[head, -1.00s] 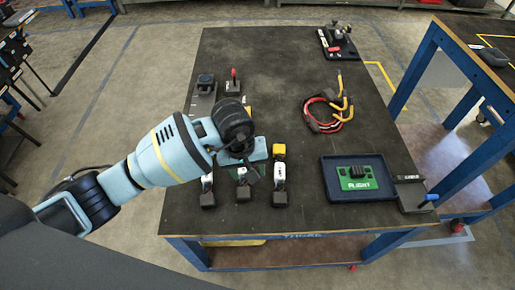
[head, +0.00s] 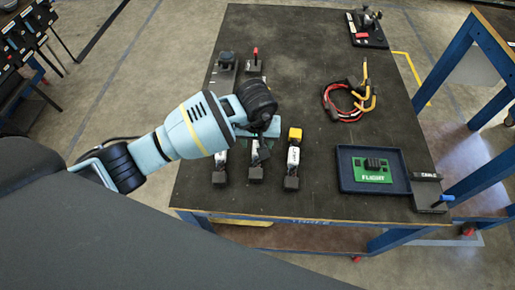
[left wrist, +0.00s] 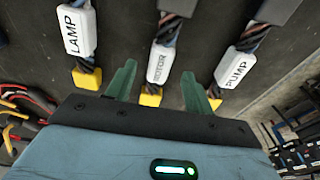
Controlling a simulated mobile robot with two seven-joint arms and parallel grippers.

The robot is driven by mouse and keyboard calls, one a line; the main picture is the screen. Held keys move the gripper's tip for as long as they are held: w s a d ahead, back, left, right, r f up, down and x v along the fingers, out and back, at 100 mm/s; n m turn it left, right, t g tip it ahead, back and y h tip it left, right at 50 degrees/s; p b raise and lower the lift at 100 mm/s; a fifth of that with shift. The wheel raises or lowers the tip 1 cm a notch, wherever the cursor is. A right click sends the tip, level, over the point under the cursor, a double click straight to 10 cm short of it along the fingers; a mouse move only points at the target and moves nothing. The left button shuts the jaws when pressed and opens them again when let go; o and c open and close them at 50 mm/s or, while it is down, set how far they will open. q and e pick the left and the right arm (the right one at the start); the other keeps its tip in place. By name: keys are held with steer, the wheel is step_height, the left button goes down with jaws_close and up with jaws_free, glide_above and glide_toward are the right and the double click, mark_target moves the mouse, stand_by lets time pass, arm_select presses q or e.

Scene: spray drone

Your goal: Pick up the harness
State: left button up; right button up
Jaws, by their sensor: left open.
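Three short harnesses with white labels and black end blocks lie side by side on the dark table (head: 310,195). In the left wrist view they read LAMP (left wrist: 78,32), MOTOR (left wrist: 158,64) and PUMP (left wrist: 235,66), with yellow connectors at the near ends. In the head view the left harness (head: 220,165), middle harness (head: 256,172) and right harness (head: 293,158) show. My left gripper (head: 262,148) is over the far end of the middle one and hides part of it. In the left wrist view its green fingers (left wrist: 158,72) are open, one on each side of MOTOR. Contact cannot be told.
A blue tray (head: 345,180) with a green FLIGHT board (head: 372,172) sits to the right. A red and yellow cable bundle (head: 350,103) lies beyond it. Fixtures stand at the far left (head: 224,68) and far right (head: 368,30). The table's centre is clear.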

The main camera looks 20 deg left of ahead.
arm_select(q)
steer(key=shift+w+f, duration=0.15)
steer(key=shift+f, duration=0.6)
steer(key=shift+w+f, duration=0.1)
steer(key=shift+f, duration=0.6)
steer(key=shift+c, duration=0.2)
steer(key=c, duration=1.1)
steer(key=shift+r, duration=0.1)
steer(key=shift+r, duration=0.5)
step_height(320, 180, up, 2)
steer(key=shift+w+a+r, duration=0.1)
steer(key=shift+r, duration=0.15)
steer(key=s, duration=0.5)
steer(key=s+r, duration=0.1)
steer(key=s, duration=1)
steer(key=shift+s+d+r, duration=0.15)
steer(key=shift+d+r, duration=0.05)
steer(key=shift+r, duration=0.05)
